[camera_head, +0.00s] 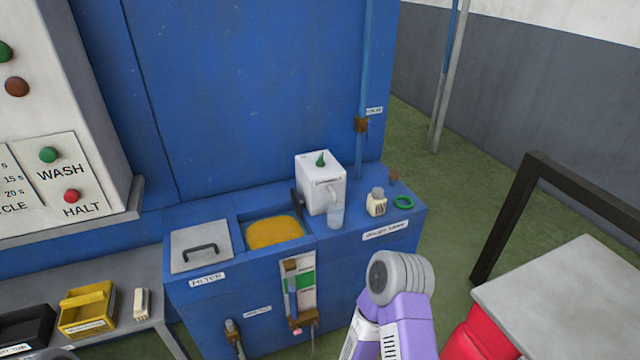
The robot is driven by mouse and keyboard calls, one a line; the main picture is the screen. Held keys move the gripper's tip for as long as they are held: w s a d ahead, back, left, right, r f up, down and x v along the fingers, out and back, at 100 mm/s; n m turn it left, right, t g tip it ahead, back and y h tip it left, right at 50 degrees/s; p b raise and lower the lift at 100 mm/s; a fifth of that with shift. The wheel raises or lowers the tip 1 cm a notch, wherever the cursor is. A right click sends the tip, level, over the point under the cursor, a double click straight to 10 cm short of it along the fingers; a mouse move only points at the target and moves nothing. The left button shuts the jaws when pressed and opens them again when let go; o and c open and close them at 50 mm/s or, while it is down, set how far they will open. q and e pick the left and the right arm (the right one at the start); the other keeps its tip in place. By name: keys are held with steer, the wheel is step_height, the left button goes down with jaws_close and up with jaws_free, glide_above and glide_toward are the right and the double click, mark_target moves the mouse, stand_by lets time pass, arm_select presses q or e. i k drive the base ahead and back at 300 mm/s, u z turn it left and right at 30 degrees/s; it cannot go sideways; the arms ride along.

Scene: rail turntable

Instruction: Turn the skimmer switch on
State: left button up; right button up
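A white box (318,192) stands on the blue machine's top, beside an opening with a yellow-orange surface (275,232). It carries a small label on its front, too small to read for certain. A small green pointed switch lever (320,158) stands on top of the box. I cannot tell from this view whether it is on or off. A purple link of my arm with a grey rounded joint shows at the lower right, in front of the machine. Neither gripper's fingers are in view.
A grey lid (201,246) with a dark handle lies left of the opening. A clear cup (336,217), a small bottle (377,203) and a green ring (403,202) are near the box. A dark frame (500,220) and grey table (570,300) stand at right.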

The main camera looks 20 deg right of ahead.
mark_target(320, 163)
steer(key=z, duration=1.5)
steer(key=i, duration=1.15)
steer(key=u, duration=1.35)
